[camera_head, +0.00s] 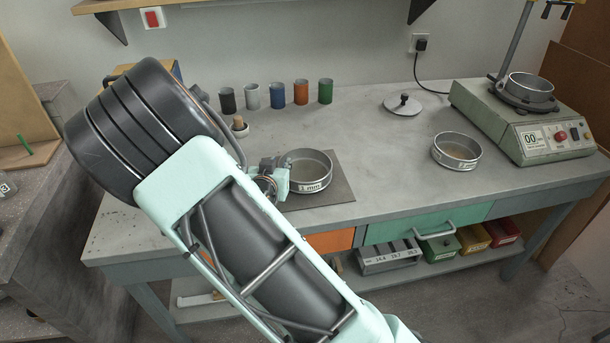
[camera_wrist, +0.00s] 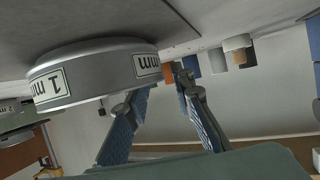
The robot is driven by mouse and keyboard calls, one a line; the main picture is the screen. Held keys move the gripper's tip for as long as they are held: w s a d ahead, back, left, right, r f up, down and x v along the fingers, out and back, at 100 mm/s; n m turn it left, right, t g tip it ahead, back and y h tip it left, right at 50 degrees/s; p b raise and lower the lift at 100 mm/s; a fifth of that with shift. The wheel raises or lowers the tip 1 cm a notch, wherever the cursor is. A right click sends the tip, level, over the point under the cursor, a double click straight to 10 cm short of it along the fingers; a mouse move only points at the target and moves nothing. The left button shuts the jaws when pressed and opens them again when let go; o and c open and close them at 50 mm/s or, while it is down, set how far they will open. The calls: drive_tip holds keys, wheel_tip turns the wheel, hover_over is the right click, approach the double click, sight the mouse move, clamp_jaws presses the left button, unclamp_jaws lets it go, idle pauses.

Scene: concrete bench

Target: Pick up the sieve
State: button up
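A round metal sieve (camera_head: 312,186) with a white "1 mm" label stands upright on a dark mat (camera_head: 335,197) on the bench. My gripper (camera_head: 271,170) is at its left side in the head view, partly hidden by my arm. In the wrist view the sieve (camera_wrist: 95,72) fills the upper left, its label readable. There my gripper (camera_wrist: 165,84) has its two blue-padded fingers apart with a gap between them. One fingertip is close to the sieve's wall; I cannot tell whether they touch. Nothing shows held between the fingers.
A second sieve (camera_head: 456,151) stands farther right, and a third (camera_head: 530,88) sits on the green shaker (camera_head: 545,137). Several coloured cups, including a blue one (camera_head: 277,95), line the back. A corked vessel (camera_head: 239,126) stands left of the mat. A lid (camera_head: 403,105) lies mid-bench.

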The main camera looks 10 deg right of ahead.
clamp_jaws()
drive_tip(key=shift+r, duration=0.15)
idle(0.4)
